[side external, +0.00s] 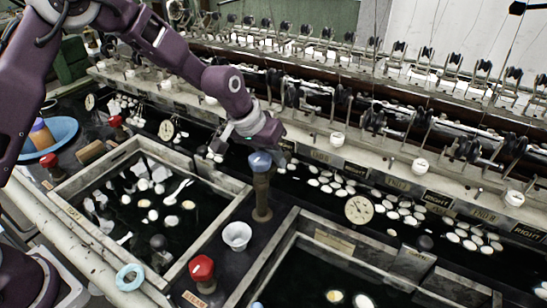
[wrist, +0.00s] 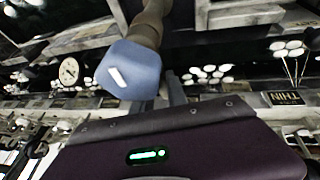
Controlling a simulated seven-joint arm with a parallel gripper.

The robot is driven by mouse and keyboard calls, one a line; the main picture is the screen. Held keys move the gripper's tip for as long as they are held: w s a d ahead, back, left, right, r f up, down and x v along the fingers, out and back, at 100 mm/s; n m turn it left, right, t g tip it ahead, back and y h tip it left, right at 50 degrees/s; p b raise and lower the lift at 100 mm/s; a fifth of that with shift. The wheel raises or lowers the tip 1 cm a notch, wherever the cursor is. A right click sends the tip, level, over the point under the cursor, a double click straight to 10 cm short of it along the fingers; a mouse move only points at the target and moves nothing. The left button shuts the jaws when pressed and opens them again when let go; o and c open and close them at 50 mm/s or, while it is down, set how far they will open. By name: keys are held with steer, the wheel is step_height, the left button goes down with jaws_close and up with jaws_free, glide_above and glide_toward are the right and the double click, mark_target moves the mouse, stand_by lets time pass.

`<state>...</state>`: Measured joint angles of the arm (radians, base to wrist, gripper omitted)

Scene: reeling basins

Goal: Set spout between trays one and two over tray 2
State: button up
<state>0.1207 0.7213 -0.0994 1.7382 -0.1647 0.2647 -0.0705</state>
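A post with a blue cap (side external: 260,162) and a brown column stands on the dark divider between the left tray (side external: 92,178) and the right tray (side external: 290,240). I take it as the spout's post; I cannot make out clearly which way its outlet points. The blue cap also shows large in the wrist view (wrist: 130,70), with a white mark on it. My gripper (side external: 277,150) is low, right by the cap and partly behind it. One grey finger (wrist: 174,90) shows beside the cap. Whether the fingers touch or grip it is hidden.
A white cup (side external: 237,236) and a red-capped valve (side external: 202,268) stand on the divider nearby. Round gauges (side external: 359,209) and cocoons lie behind, below the reeling machine rail. A blue basin (side external: 50,135) is at left. A pale blue ring (side external: 129,277) lies at the front edge.

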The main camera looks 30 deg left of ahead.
jaws_close()
stand_by(1.0)
steer(key=shift+d, duration=0.15)
steer(key=s+d+m+g+h, duration=0.2)
steer(key=s+d+m+g, duration=0.3)
steer(key=m, duration=1.2)
steer(key=shift+s+d+m+g, duration=0.4)
steer(key=shift+d+g, duration=0.3)
steer(key=shift+g, duration=0.2)
steer(key=o, duration=0.6)
jaws_free()
